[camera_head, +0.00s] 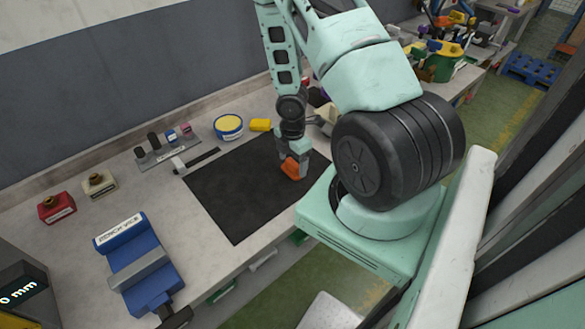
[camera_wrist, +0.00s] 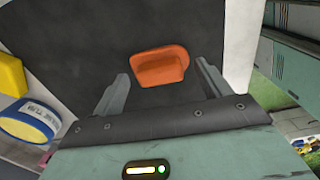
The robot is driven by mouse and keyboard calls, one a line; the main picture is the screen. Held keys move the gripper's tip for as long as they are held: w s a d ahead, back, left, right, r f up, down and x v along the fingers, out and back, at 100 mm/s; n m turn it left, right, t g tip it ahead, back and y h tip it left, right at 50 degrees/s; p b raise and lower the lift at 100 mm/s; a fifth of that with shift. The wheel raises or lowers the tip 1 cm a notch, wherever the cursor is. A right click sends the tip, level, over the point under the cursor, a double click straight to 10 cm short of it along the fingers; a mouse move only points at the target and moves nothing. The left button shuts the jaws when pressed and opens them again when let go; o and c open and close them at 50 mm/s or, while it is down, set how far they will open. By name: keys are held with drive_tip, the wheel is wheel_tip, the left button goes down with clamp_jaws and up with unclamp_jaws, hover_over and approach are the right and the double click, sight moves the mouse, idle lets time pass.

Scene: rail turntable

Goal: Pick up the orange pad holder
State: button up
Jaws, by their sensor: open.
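The orange pad holder (camera_wrist: 160,67) lies on the black mat (camera_wrist: 80,45), ahead of and between my two fingers in the wrist view. In the head view the orange pad holder (camera_head: 293,168) shows at the tip of my gripper (camera_head: 292,160), near the mat's right side. My gripper (camera_wrist: 165,88) is open, its fingers apart on either side of the holder's width. I see a gap between each finger and the holder in the wrist view. The height of the fingertips above the mat is hard to tell.
A round yellow-lidded tin (camera_head: 228,126) and a yellow block (camera_head: 260,125) stand behind the mat. A hammer (camera_head: 197,161) lies at the mat's back left edge. A blue bench vise (camera_head: 138,262) stands at the front left. Most of the mat is clear.

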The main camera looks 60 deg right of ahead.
sight(293, 162)
drive_tip(key=shift+f, duration=0.65)
drive_tip(key=c, duration=0.6)
wheel_tip(293, 162, up, 10)
drive_tip(key=shift+r+p, duration=0.1)
drive_tip(key=shift+p, duration=1)
